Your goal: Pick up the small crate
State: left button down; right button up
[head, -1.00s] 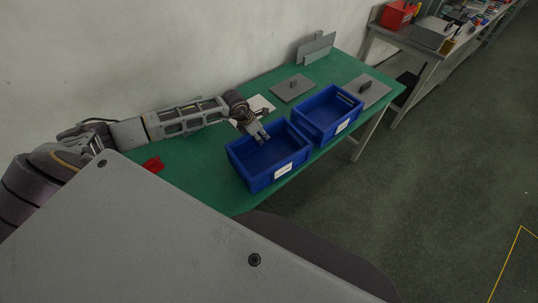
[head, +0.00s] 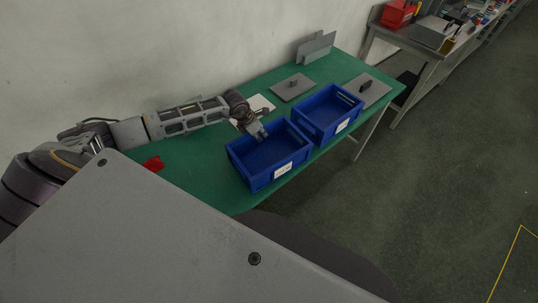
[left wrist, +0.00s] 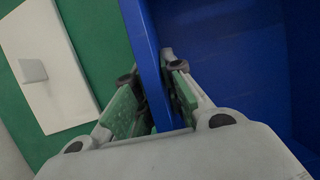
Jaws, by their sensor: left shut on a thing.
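Two blue crates stand side by side on the green table. My left gripper (head: 261,135) is at the left back wall of the nearer blue crate (head: 247,169), which has a white label on its front. In the left wrist view the fingers (left wrist: 152,77) straddle the crate wall (left wrist: 143,40), one outside and one inside, and are shut on it. The nearer crate looks empty and rests on the table. The other blue crate (head: 311,125) is just beyond it to the right. My right gripper is not in view.
The green table (head: 205,170) also holds grey plates with handles (head: 292,89) (head: 375,95), a white plate (left wrist: 49,70) beside the gripper, and a red item (head: 153,163). A wall runs behind. Grey floor (head: 440,180) lies open to the right.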

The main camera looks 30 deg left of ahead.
pick_arm(q)
jog(key=shift+r, duration=0.1)
notch_tip(320, 180, up, 10)
jog(key=shift+f+b, duration=0.25)
jog(key=shift+b, duration=0.6)
jog(key=shift+r, duration=0.2)
jog(key=shift+r, duration=0.15)
